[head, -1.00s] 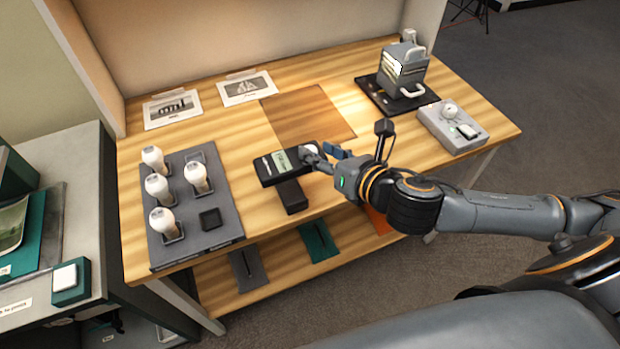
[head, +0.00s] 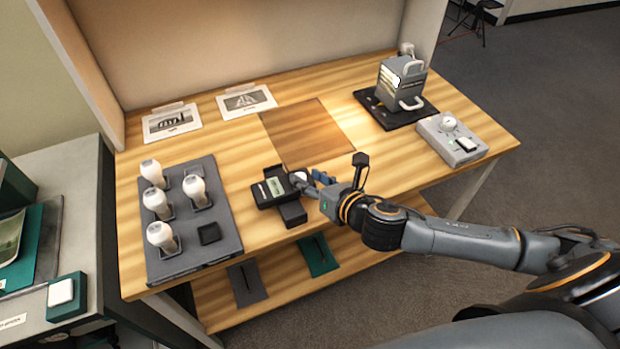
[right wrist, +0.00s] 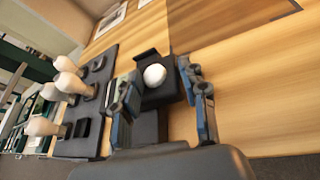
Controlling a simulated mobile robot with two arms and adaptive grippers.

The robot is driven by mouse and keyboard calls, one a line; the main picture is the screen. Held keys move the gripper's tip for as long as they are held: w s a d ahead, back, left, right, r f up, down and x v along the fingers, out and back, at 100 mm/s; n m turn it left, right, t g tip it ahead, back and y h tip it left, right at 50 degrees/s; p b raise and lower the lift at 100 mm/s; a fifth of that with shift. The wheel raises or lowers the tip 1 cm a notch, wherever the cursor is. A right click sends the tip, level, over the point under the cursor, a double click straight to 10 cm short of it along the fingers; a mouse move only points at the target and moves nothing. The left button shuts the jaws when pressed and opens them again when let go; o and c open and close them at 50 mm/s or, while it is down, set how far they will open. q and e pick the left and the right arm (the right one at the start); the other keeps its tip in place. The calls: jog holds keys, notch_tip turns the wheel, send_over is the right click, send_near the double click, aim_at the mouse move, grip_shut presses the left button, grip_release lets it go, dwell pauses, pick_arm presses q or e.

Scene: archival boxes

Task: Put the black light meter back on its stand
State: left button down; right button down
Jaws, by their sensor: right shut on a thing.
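The black light meter (head: 270,193) has a pale display and a white dome. It appears at the back of its low black stand (head: 293,214) on the wooden table, overlapping it in the head view. I cannot tell whether it touches the stand. My right gripper (head: 307,183) is shut on the meter at its dome end. In the right wrist view the fingers (right wrist: 164,98) flank the meter's body (right wrist: 158,95), with the dome between them. The stand (right wrist: 148,127) shows below, partly hidden by the gripper. My left gripper is not in view.
A grey tray (head: 222,232) with several white-topped pieces stands to the left. A brown square (head: 305,130) lies bare behind the meter. A grey device (head: 402,82) on a black mat and a grey control box (head: 452,140) stand at the right.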

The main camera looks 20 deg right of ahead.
jog(key=c, duration=0.7)
grip_release()
jog(key=shift+f, duration=0.1)
jog(key=shift+s+r, duration=0.1)
jog(key=shift+r, duration=0.1)
jog(key=v, duration=1.2)
jog(key=shift+p, duration=0.35)
